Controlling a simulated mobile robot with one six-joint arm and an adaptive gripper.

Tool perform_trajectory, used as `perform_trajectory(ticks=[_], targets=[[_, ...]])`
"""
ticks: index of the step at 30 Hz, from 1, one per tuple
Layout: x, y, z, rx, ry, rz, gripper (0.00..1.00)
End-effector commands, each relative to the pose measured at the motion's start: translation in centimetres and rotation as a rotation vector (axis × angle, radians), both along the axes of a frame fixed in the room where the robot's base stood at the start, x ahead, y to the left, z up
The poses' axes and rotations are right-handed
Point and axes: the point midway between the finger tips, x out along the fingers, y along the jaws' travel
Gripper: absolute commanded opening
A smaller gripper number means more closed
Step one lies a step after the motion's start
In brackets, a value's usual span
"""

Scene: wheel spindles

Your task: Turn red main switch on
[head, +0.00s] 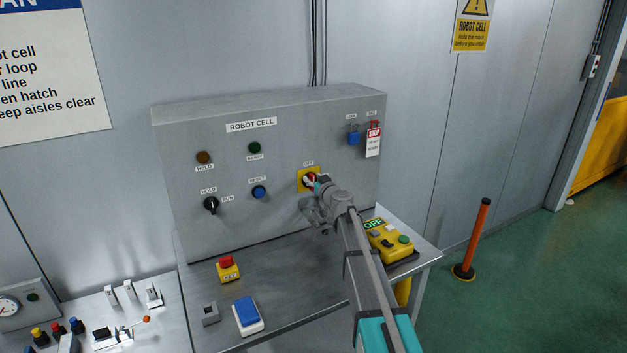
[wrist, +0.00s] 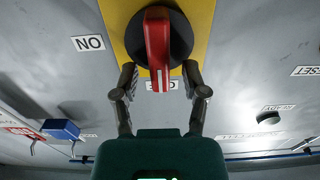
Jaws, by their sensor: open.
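The red main switch (head: 311,177) sits on a yellow plate (head: 301,186) on the grey ROBOT CELL panel, partly hidden by my gripper (head: 317,184) in the head view. In the wrist view, the red handle (wrist: 157,35) stands on a black round base, its white-marked end pointing at the OFF label (wrist: 160,86), which is partly covered. An ON label (wrist: 88,43) lies to the left there. My gripper (wrist: 160,77) is open, one finger on each side of the handle's marked end. I cannot tell whether either finger touches it.
A blue RESET button (head: 259,192) and a black HOLD/RUN knob (head: 211,205) are left of the switch. A blue padlock (head: 353,137) and red-and-white tag (head: 374,139) hang at right. A yellow pendant (head: 388,240) lies on the bench below, near my arm.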

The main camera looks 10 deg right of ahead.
Motion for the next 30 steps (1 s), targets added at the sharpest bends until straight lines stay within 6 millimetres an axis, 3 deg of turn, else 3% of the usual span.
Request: perform_trajectory(ticks=[2,9,11,30], targets=[[-0.01,0.00,0.00,0.000,0.000,0.000,0.53],[-0.02,-0.02,0.00,0.000,0.000,0.000,0.09],[-0.01,-0.01,0.00,0.000,0.000,0.000,0.00],[0.09,-0.24,-0.03,0.098,0.032,-0.001,0.00]])
